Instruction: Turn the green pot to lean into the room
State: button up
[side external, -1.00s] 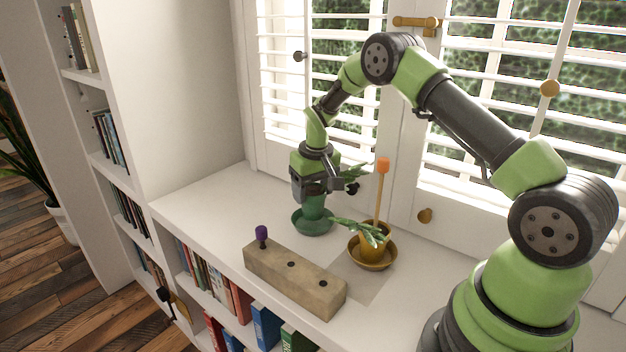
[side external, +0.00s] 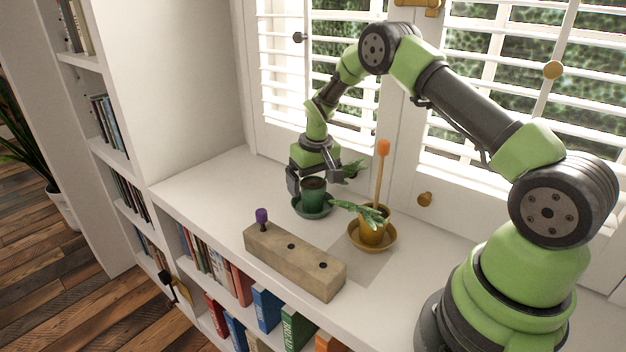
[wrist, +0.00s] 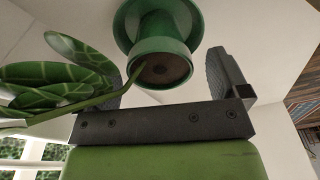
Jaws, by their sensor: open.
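The green pot (side external: 313,189) stands upright on its green saucer (side external: 313,209) on the white sill. In the wrist view the green pot (wrist: 165,40) shows dark soil. Its stem (wrist: 95,101) runs left to patterned leaves (wrist: 55,78), on the side where window slats show. In the side view its leaves (side external: 352,168) are partly hidden by my gripper. My gripper (side external: 316,179) is open at the pot, with one finger on each side of it. In the wrist view the fingers of my gripper (wrist: 176,70) stand apart from the rim.
A yellow pot (side external: 372,233) with a plant and an orange-tipped stake (side external: 382,160) stands close on the right. A wooden block (side external: 295,262) with a purple-topped peg (side external: 262,217) lies in front. Shuttered windows are behind; the sill to the left is clear.

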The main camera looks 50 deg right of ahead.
notch_tip(320, 180, up, 10)
jog(key=s, duration=0.1)
notch_tip(320, 180, up, 9)
jog(key=t, duration=0.2)
send_over(316, 188)
jog(key=s+a, duration=0.4)
jog(key=a, duration=0.1)
jog(key=s+a+r+t, duration=0.1)
jog(key=s+a+r, duration=0.2)
jog(key=s, duration=0.3)
jog(key=s+a+r+t+y, duration=0.1)
jog(key=s+a+r, duration=0.3)
jog(key=s+r, duration=0.1)
jog(key=shift+s+a, duration=0.2)
jog(key=shift+s, duration=0.6)
jog(key=shift+t+y, duration=0.7)
jog(key=shift+t, duration=0.2)
jog(key=s, duration=0.2)
jog(key=s+a+f, duration=0.1)
jog(key=s, duration=0.2)
jog(key=s+a, duration=0.1)
jog(key=s, duration=0.1)
jog(key=shift+s+a+f, duration=0.15)
jog(key=shift+s+a, duration=0.1)
jog(key=shift+s, duration=0.05)
